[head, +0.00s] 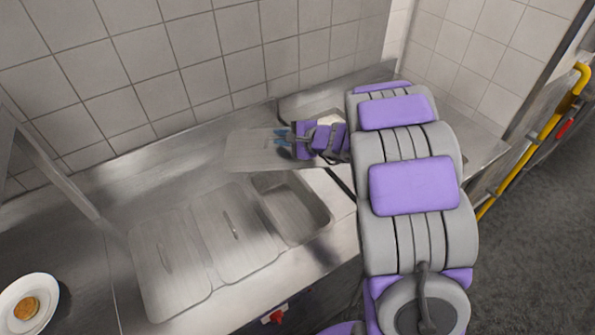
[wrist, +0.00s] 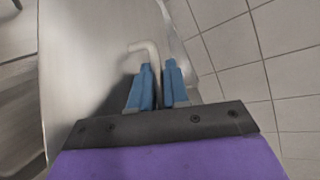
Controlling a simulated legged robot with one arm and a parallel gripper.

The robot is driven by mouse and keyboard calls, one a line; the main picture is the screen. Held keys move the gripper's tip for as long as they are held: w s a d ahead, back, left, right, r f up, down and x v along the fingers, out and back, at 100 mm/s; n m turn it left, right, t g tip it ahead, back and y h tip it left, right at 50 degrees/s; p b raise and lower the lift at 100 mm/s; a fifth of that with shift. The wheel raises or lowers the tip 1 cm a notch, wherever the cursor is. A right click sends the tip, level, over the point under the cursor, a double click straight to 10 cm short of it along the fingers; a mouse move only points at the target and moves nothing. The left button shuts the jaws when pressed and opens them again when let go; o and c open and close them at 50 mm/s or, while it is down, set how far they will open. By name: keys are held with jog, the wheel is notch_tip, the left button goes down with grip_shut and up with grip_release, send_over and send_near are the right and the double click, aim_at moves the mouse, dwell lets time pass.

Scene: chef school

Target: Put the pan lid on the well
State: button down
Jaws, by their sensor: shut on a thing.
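The pan lid (head: 252,150) is a flat metal plate, held up toward the back of the steel counter, above and behind the open well. My gripper (head: 284,142) is at its right part, with blue fingers shut on its handle. In the wrist view, my gripper (wrist: 158,75) has the pale bent handle (wrist: 146,48) between its fingers, and the lid's plate (wrist: 90,60) fills the left side. The open well (head: 292,208) is a rectangular metal basin in front of the lid. Its far edge is close to the lid in the picture; the height gap is unclear.
Two wells to the left are covered by metal lids (head: 234,230) (head: 166,260) with handles. A white plate with food (head: 27,306) sits at far left. A tiled wall (head: 180,75) rises behind the counter. Yellow rails (head: 540,130) stand at right.

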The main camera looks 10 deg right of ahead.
jog(key=s+f+n+g+y+b, duration=0.2)
jog(key=f, duration=0.6)
jog(key=s+f+n+g+y+b, duration=0.2)
jog(key=f+n+g, duration=0.1)
jog(key=f, duration=0.6)
jog(key=shift+s+d+f+n, duration=0.2)
jog(key=shift+d+f+n, duration=0.1)
jog(key=shift+d, duration=0.05)
jog(key=c, duration=1.4)
grip_release()
jog(key=shift+d, duration=0.35)
jog(key=o, duration=0.3)
jog(key=shift+a, duration=0.3)
jog(key=shift+o, duration=0.3)
jog(key=shift+s+a, duration=0.1)
jog(key=shift+a, duration=0.25)
